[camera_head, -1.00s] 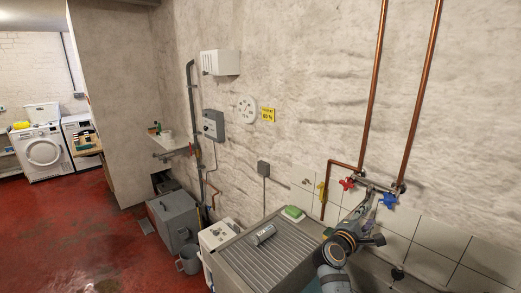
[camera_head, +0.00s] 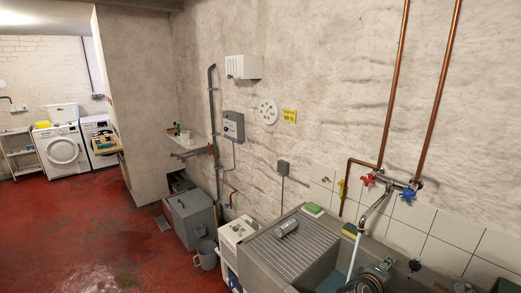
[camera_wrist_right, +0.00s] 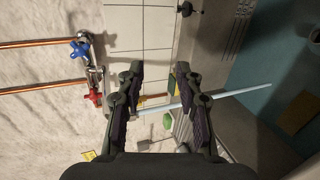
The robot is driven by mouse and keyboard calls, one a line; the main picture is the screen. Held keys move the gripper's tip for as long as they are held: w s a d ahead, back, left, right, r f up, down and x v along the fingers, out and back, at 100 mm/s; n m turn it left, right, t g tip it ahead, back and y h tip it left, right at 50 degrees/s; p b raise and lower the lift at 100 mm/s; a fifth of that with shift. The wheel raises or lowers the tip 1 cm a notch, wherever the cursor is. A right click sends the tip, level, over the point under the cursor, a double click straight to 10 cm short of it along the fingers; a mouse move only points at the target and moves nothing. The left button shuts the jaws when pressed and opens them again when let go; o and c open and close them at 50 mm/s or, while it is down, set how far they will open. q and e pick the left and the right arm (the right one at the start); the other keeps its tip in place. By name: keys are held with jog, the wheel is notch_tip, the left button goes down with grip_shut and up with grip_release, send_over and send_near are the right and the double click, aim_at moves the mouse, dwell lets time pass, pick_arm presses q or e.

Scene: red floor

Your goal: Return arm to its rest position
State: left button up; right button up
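My right gripper (camera_head: 374,277) is at the bottom edge of the head view, over the sink and below the tap; its lower part is cut off. In the right wrist view, my right gripper (camera_wrist_right: 159,70) has its two dark fingers apart with nothing between the tips. The tap (camera_head: 378,200) has a red handle (camera_head: 367,180) and a blue handle (camera_head: 407,196). A pale water stream (camera_head: 355,254) falls from its spout beside the gripper. The stream also shows in the right wrist view (camera_wrist_right: 225,96), crossing behind the fingers. My left gripper is out of view.
The grey sink (camera_head: 262,258) has a ribbed drainboard with a metal can (camera_head: 286,228) and a green sponge (camera_head: 313,210). Copper pipes (camera_head: 393,90) run up the wall. A grey box (camera_head: 190,217) and bucket (camera_head: 206,255) stand left. Open red floor (camera_head: 90,240) lies further left.

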jog(key=s+a+f+m+g+y, duration=0.1)
jog(key=s+a+f+m+y, duration=0.1)
jog(key=s+f, duration=0.3)
jog(key=s+a+f+m+g+y, duration=0.1)
jog(key=s+a+f+m+y, duration=0.2)
jog(key=s, duration=0.4)
jog(key=s+a+f+m+g+y, duration=0.25)
jog(key=s+a+y, duration=0.4)
jog(key=s, duration=0.75)
notch_tip(320, 180, down, 29)
jog(key=s+d+g+h+b, duration=0.1)
jog(key=s+g+h+b, duration=0.1)
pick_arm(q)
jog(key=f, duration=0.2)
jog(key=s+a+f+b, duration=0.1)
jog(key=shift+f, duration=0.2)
pick_arm(e)
jog(key=s+d+f+g, duration=0.1)
jog(key=s+f, duration=1.6)
jog(key=s, duration=0.1)
jog(key=shift+s+d+f, duration=0.2)
jog(key=shift+s+d, duration=0.05)
